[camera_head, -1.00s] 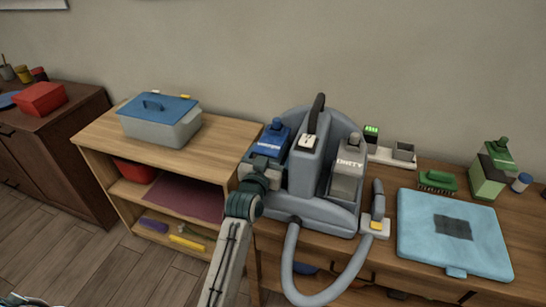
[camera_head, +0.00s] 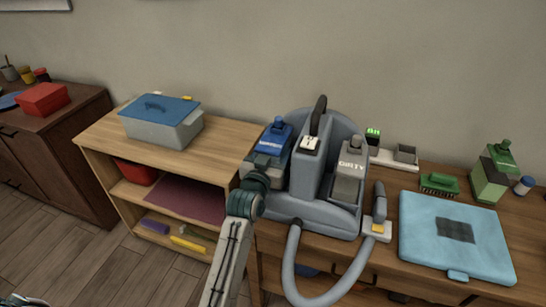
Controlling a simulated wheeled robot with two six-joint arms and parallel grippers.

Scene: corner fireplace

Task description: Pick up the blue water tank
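The blue water tank (camera_head: 273,138) sits upright in the left side of a grey-blue cleaning machine (camera_head: 313,205). It has a blue top and cap. My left gripper (camera_head: 266,162) is at the tank's lower front and hides part of it. It appears to touch or nearly touch the tank, but its fingers are too small and dark to tell whether they are closed on it. A grey tank marked DIRTY (camera_head: 347,185) sits in the machine's right side.
A grey hose (camera_head: 290,262) loops from the machine's front to a nozzle (camera_head: 379,205). A lidded bin (camera_head: 161,122) stands on the shelf unit to the left.

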